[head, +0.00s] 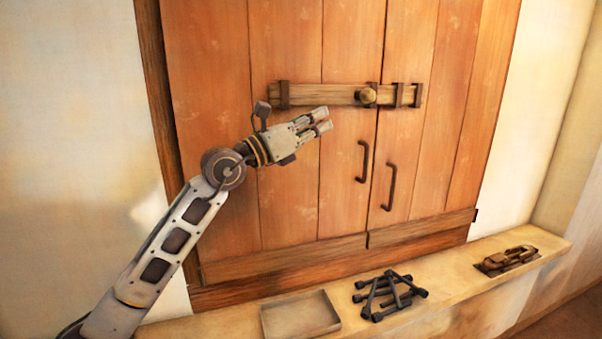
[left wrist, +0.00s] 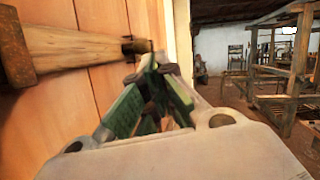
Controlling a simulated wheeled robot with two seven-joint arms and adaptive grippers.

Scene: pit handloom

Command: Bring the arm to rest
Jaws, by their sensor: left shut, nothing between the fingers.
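My left gripper (head: 325,119) is shut and empty, held in front of the wooden double doors (head: 290,200). It is just below the wooden bolt (head: 325,95) that lies across both doors in dark metal brackets. My left arm reaches up to it from the lower left of the head view. In the left wrist view the fingers (left wrist: 150,75) come together at their tips, with the bolt (left wrist: 80,50) to their left. I cannot tell whether the gripper touches the door. My right gripper is not in view.
Two dark handles (head: 361,162) are on the doors. Below, a ledge (head: 450,285) carries a shallow tray (head: 300,316), a heap of dark metal pieces (head: 388,295) and a chain-like metal item (head: 508,260). The left wrist view shows a wooden loom frame (left wrist: 290,65) farther off.

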